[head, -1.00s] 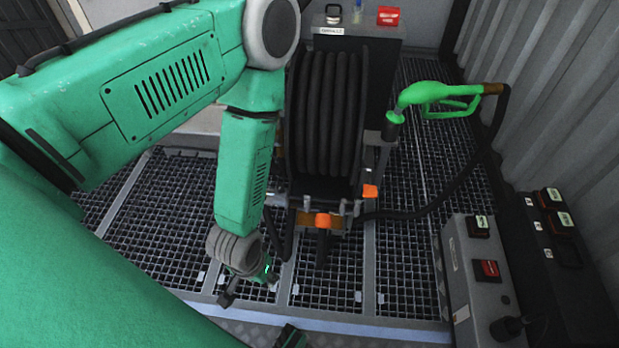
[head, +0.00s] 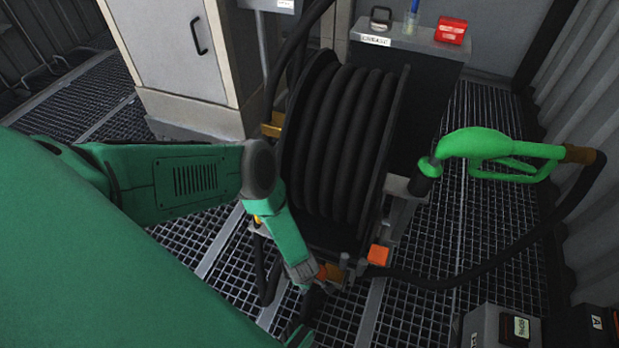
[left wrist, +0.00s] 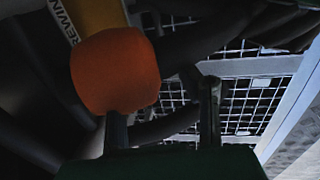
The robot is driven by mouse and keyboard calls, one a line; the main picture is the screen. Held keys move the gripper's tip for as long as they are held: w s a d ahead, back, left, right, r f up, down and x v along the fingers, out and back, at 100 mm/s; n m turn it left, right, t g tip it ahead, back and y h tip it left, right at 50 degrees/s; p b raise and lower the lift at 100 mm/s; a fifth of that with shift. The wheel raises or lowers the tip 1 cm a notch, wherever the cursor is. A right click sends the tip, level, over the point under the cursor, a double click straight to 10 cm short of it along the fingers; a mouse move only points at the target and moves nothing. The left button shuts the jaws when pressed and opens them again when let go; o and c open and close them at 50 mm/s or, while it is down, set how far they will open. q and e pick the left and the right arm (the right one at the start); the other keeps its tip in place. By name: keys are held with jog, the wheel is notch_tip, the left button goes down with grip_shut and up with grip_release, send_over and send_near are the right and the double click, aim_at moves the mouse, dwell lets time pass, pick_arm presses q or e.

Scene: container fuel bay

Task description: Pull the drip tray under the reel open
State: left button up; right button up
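The black hose reel (head: 335,150) stands on the grated floor. I cannot clearly make out the drip tray under it; my left arm and the reel's front parts cover that area. My left gripper (head: 322,280) is at the reel's lower front, beside an orange part. In the left wrist view, the left gripper's fingers (left wrist: 163,115) are apart, with nothing visible held between them. A rounded orange knob (left wrist: 115,70) on a yellow lever lettered "REWIN…" is close in front of the left finger; whether they touch I cannot tell. I cannot identify my right gripper.
A green fuel nozzle (head: 490,150) with a black hose hangs right of the reel. A grey cabinet (head: 180,60) stands behind left. A dark box (head: 405,80) with a red item on top is behind the reel. Control boxes (head: 500,325) are at lower right.

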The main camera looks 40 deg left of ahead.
pick_arm(q)
jog(key=f+b, duration=0.2)
jog(key=f, duration=0.1)
jog(key=w+f+b, duration=0.1)
jog(key=f+b, duration=0.1)
jog(key=f, duration=0.1)
jog(key=f+b, duration=0.2)
jog(key=f, duration=0.1)
jog(key=shift+w+a+f, duration=0.1)
jog(key=shift+w+a, duration=0.05)
jog(key=shift+w, duration=0.15)
jog(key=shift+a, duration=0.1)
grip_shut()
